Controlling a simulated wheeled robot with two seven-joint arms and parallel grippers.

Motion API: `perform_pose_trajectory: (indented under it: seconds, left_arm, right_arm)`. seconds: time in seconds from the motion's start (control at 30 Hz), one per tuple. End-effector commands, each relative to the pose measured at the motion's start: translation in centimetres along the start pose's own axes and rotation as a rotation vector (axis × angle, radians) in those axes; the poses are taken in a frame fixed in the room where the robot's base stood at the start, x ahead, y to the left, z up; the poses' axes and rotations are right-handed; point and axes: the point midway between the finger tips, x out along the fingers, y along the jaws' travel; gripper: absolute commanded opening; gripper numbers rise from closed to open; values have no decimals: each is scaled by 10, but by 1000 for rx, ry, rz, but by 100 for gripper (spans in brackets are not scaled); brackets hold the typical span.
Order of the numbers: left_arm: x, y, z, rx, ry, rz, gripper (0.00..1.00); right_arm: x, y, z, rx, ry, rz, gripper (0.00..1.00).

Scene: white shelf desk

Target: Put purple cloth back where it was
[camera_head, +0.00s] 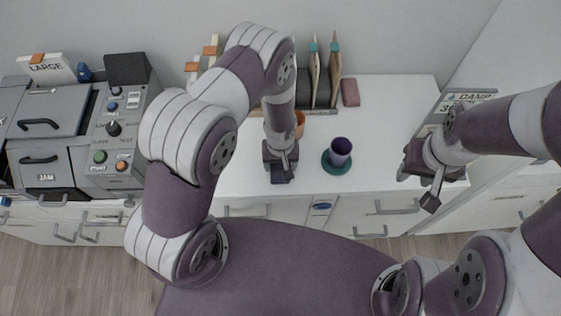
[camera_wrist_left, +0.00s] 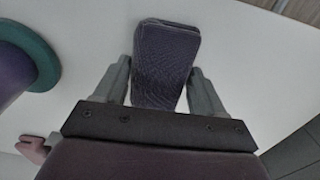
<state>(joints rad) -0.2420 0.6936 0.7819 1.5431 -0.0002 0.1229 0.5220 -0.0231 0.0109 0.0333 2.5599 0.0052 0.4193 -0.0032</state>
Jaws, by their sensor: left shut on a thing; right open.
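The purple cloth (camera_wrist_left: 163,62) is a folded dark purple pad in the left wrist view, between the two fingers of my left gripper (camera_wrist_left: 163,85). My left gripper is shut on it. In the head view my left gripper (camera_head: 281,170) is low over the front part of the white desk, and a dark edge of the cloth (camera_head: 280,179) shows below it. Whether the cloth touches the desk top, I cannot tell. My right gripper (camera_head: 419,188) is open and empty at the desk's right front edge.
A purple cup (camera_head: 340,150) stands on a teal coaster (camera_head: 336,171) right of my left gripper. An orange cup (camera_head: 299,122) is partly hidden behind my left arm. Free desk lies at right.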

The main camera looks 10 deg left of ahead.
Motion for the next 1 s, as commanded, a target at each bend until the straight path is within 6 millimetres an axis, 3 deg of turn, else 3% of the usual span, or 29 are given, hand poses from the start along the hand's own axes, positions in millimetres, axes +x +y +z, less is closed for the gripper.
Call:
perform_pose_trajectory:
  seconds: [0.07, 0.1, 0.13, 0.17, 0.4, 0.57, 0.9, 1.0]
  left_arm:
    - [4, 0, 0, 0, 0, 0, 41]
    - [2, 0, 0, 0, 0, 0, 83]
    - [2, 0, 0, 0, 0, 0, 93]
    - [2, 0, 0, 0, 0, 0, 95]
    - [2, 0, 0, 0, 0, 0, 95]
    - [-10, 1, -1, 0, 2, 1, 95]
    - [-93, 1, -1, 0, 4, 2, 95]
    - [-110, 0, 0, 0, 2, 1, 95]
  right_arm:
    - [4, 0, 0, 0, 0, 0, 43]
    - [2, 0, 0, 0, 0, 0, 43]
    - [2, 0, 0, 0, 0, 0, 43]
    - [2, 0, 0, 0, 0, 0, 43]
    - [2, 0, 0, 0, 0, 0, 43]
    - [0, 0, 0, 0, 0, 0, 43]
    - [5, 0, 1, 0, 0, 0, 43]
    - [6, 0, 1, 0, 0, 0, 43]
